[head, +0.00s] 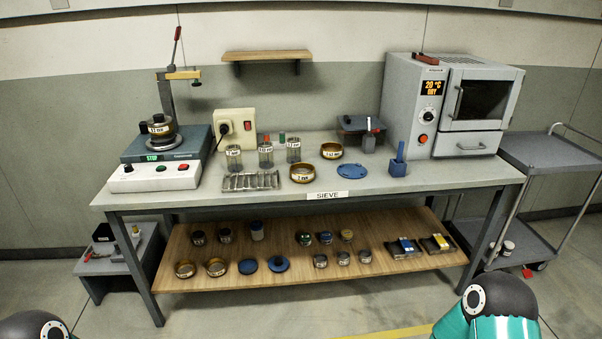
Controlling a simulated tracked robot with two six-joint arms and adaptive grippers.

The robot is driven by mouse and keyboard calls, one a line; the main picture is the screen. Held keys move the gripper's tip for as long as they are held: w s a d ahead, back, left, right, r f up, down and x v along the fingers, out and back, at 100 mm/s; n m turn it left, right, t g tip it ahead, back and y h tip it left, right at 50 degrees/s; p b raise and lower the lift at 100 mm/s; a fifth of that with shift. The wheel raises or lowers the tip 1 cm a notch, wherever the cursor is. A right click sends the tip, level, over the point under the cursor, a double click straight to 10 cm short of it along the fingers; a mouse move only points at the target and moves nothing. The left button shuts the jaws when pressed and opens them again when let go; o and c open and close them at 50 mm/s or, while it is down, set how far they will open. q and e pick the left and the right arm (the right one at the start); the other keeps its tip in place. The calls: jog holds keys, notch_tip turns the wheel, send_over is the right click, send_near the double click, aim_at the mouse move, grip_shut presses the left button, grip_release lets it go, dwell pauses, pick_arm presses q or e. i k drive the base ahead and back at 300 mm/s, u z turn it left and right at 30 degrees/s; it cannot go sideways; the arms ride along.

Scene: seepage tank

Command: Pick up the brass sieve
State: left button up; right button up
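Several brass sieves are in the head view. One brass sieve (302,174) stands near the front middle of the bench top, just above the SIEVE label. Another brass sieve (331,151) stands a little behind it to the right. Only upper parts of my arms show at the bottom corners. Neither gripper is in view.
A trolley (555,150) stands right. Floor before the bench is largely clear.

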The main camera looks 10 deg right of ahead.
aim_at(302, 172)
jog(key=z, duration=0.05)
jog(key=i, duration=1.9)
jog(key=u, duration=0.55)
